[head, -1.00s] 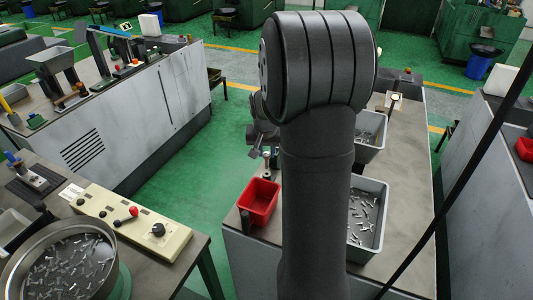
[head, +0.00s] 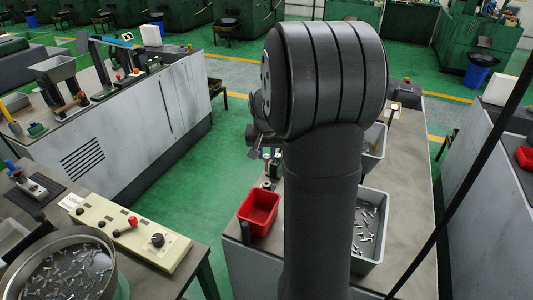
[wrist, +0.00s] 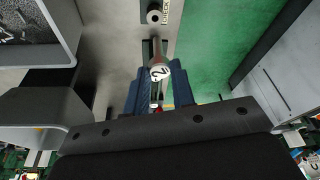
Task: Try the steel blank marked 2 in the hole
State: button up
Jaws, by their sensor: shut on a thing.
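In the wrist view, my gripper (wrist: 158,84) has its two blue fingers shut on the steel blank (wrist: 159,71), a small round piece whose end face shows a dark 2. Beyond it is a plate lettered CHECK, with a round steel collar with a dark hole (wrist: 154,16). The held blank appears apart from this collar, on the near side of it in the picture; the height between them cannot be told. In the head view my arm hides most of the bench there, and the fingers and blank cannot be made out.
A red bin (head: 258,213) stands at the bench's near left corner, with small upright posts (head: 271,166) behind it. Grey bins, one holding metal pieces (head: 372,228), stand right of my arm. At left are a control panel (head: 130,234) and a round bowl of parts (head: 20,258).

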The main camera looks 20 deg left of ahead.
aim_at(267, 166)
jog(key=shift+f, duration=2.55)
jog(key=shift+f, duration=0.5)
jog(key=shift+r, duration=0.2)
jog(key=shift+r, duration=1.45)
